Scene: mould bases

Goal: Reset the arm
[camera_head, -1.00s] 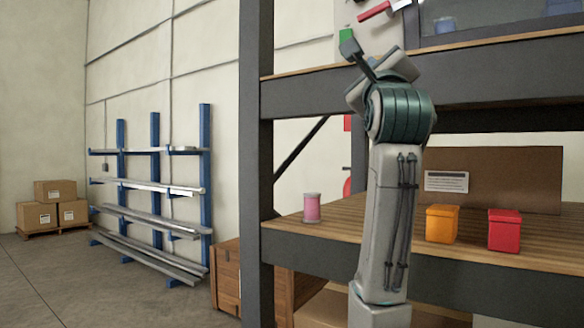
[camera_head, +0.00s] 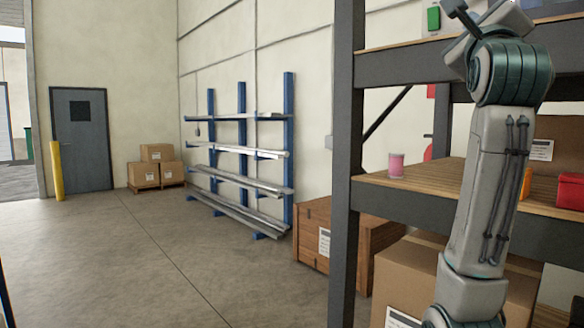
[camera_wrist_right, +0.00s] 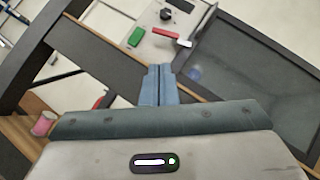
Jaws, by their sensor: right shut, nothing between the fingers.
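My right arm stands in front of the shelf rack at the right of the head view, bent at the elbow. Its right gripper (camera_head: 453,8) is at the top edge there, close to the upper shelf. In the right wrist view, the blue-grey fingers of the right gripper (camera_wrist_right: 158,84) are together with nothing between them. They point toward a pale panel with a green block (camera_wrist_right: 136,36) and a red-and-white piece (camera_wrist_right: 171,37), apart from both. My left gripper is in neither view.
The shelf rack (camera_head: 345,180) is close by, holding a pink spool (camera_head: 396,166), a red box (camera_head: 571,191) and a partly hidden orange box. A wooden crate (camera_head: 312,238) and a cardboard box (camera_head: 400,275) stand low. Open floor (camera_head: 150,245) lies to the left.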

